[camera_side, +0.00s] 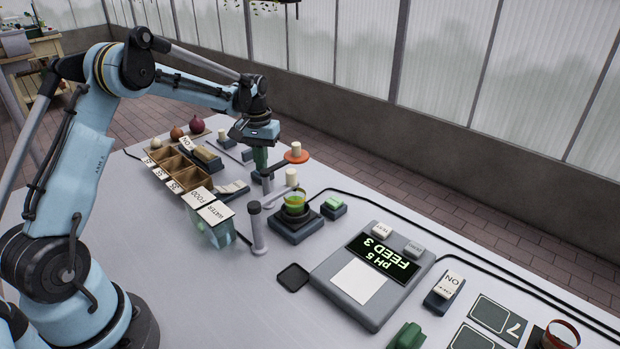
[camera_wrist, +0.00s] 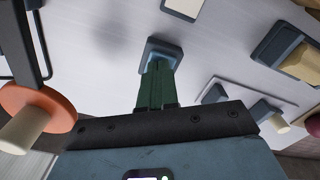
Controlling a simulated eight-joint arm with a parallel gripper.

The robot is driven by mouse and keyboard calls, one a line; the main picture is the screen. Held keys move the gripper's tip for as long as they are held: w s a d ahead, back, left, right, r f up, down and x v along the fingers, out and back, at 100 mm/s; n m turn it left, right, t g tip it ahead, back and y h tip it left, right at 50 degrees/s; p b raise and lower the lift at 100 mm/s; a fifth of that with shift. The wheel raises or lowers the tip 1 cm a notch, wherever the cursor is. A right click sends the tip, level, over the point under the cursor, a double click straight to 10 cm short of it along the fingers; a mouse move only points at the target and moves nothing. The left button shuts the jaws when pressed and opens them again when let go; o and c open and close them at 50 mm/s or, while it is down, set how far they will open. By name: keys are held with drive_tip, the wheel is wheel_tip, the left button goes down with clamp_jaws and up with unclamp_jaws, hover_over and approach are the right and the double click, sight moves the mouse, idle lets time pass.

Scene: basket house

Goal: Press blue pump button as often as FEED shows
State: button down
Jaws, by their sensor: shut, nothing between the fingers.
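The display panel (camera_side: 338,292) on the table reads "pH 5" and "FEED 3", upside down in the side view. My gripper (camera_side: 260,165), with green fingers, points down behind the beaker area. In the wrist view my gripper's fingers (camera_wrist: 158,70) are together with nothing between them. Their tips are over or at a small button with a bluish top in a dark housing (camera_wrist: 172,47). The fingers hide part of the button, and I cannot tell whether they touch it or whether it is pressed.
An orange disc with a pale knob (camera_side: 296,156) is close beside my gripper. An ON/OFF switch (camera_side: 449,287) is right of the panel.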

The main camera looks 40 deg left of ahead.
drive_tip(key=shift+r, duration=1.1)
drive_tip(key=shift+f, duration=0.55)
idle(0.5)
drive_tip(key=shift+f, duration=0.45)
idle(0.3)
drive_tip(key=shift+r, duration=1)
drive_tip(key=shift+f, duration=0.4)
idle(0.4)
drive_tip(key=shift+f, duration=0.35)
